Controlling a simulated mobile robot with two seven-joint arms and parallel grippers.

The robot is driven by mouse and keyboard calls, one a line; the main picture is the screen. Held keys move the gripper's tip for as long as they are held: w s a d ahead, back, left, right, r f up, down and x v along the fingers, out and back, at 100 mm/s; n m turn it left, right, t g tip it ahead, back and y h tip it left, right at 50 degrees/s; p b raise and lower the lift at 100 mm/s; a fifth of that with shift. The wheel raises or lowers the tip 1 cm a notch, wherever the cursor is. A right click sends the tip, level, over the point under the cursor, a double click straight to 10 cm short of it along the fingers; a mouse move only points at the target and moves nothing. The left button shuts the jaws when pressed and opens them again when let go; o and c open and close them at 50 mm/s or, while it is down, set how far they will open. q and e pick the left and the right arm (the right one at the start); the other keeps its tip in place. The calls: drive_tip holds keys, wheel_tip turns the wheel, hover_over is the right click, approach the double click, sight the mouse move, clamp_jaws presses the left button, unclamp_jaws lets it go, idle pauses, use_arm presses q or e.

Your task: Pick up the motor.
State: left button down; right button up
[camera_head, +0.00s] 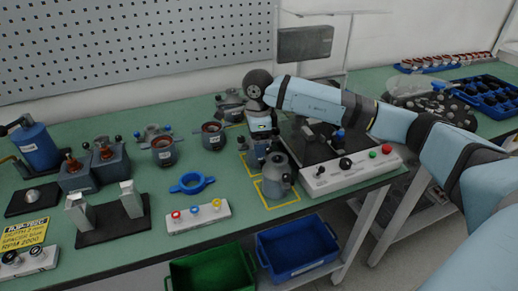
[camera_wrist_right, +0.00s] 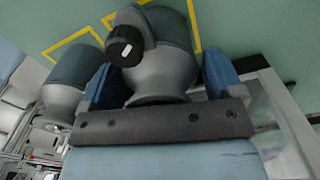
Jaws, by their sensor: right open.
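My right gripper (camera_head: 260,137) points down over a row of yellow-outlined squares on the green bench. In the right wrist view its two blue fingers (camera_wrist_right: 160,84) stand apart, one on each side of a grey motor (camera_wrist_right: 163,68) with a black knob. The fingers are open, and I cannot tell whether either touches it. In the head view the gripper mostly hides this motor. A second grey motor (camera_head: 277,178) stands upright in the front yellow square; a grey motor also shows at the left of the wrist view (camera_wrist_right: 68,85). Another motor (camera_head: 231,106) stands behind the gripper. My left gripper is not in view.
A white control box (camera_head: 350,174) with knobs and buttons lies right of the motors. A button strip (camera_head: 196,216) and a blue ring (camera_head: 192,183) lie to the left. Green (camera_head: 213,270) and blue (camera_head: 298,248) bins sit below the bench's front edge.

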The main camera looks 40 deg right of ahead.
drive_tip(key=c, duration=1)
drive_tip(key=shift+r, duration=0.1)
drive_tip(key=shift+c, duration=0.9)
